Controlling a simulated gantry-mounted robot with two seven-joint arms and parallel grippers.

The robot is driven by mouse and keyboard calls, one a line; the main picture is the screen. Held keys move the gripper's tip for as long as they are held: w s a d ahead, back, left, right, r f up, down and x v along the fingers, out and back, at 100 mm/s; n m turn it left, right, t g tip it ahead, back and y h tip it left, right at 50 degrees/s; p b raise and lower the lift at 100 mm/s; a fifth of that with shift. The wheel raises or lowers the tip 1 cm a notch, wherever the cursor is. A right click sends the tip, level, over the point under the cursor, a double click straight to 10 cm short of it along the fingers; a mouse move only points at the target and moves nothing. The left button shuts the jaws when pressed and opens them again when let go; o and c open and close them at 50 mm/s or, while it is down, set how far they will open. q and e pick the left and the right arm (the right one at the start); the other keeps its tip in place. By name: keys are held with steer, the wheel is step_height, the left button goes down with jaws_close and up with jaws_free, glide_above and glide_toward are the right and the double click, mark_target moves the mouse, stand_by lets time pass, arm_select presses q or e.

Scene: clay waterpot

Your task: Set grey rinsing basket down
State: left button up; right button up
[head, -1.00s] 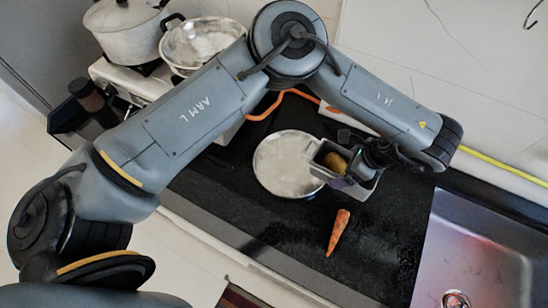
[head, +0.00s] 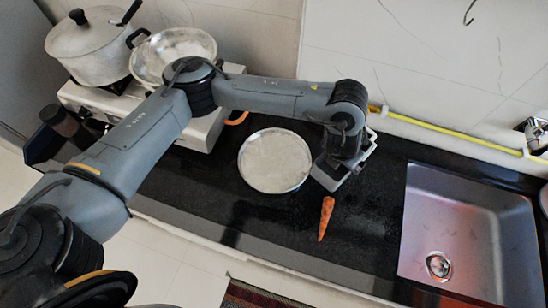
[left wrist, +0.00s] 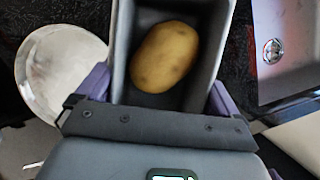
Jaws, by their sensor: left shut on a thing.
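The grey rinsing basket (head: 326,175) is at my left gripper (head: 345,158), over the black counter between the round plate and the sink. In the left wrist view the basket (left wrist: 222,60) lies between the purple fingers of my left gripper (left wrist: 158,95), which is shut on it. A brown potato (left wrist: 165,56) lies inside the basket. In the head view my wrist hides much of the basket and its inside. I cannot tell whether its bottom touches the counter. My right gripper is not in view.
A round pale plate (head: 274,161) lies left of the basket and a carrot (head: 326,218) lies in front of it. The metal sink (head: 470,225) is to the right. A stove (head: 200,130) with a pot (head: 95,45) and a metal bowl (head: 172,52) stands at the back left.

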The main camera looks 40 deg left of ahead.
arm_select(q)
steer(key=m+p, duration=0.1)
steer(key=a+m+h+p, duration=0.1)
steer(key=a+m+p, duration=0.1)
steer(key=shift+s+r, duration=0.25)
steer(key=shift+r, duration=0.15)
steer(key=s+a+f+p, duration=0.3)
steer(key=s+a+p, duration=0.1)
steer(key=a, duration=0.2)
steer(key=b, duration=0.2)
glide_toward(275, 161)
steer(key=shift+w+d+m, duration=0.25)
steer(key=shift+w+m, duration=0.15)
steer(key=shift+w, duration=0.5)
steer(key=shift+a+f, duration=0.1)
steer(key=shift+f, duration=1.95)
steer(key=o, duration=0.9)
steer(key=shift+c, duration=0.2)
steer(key=shift+o, duration=0.2)
steer(key=shift+r, duration=0.1)
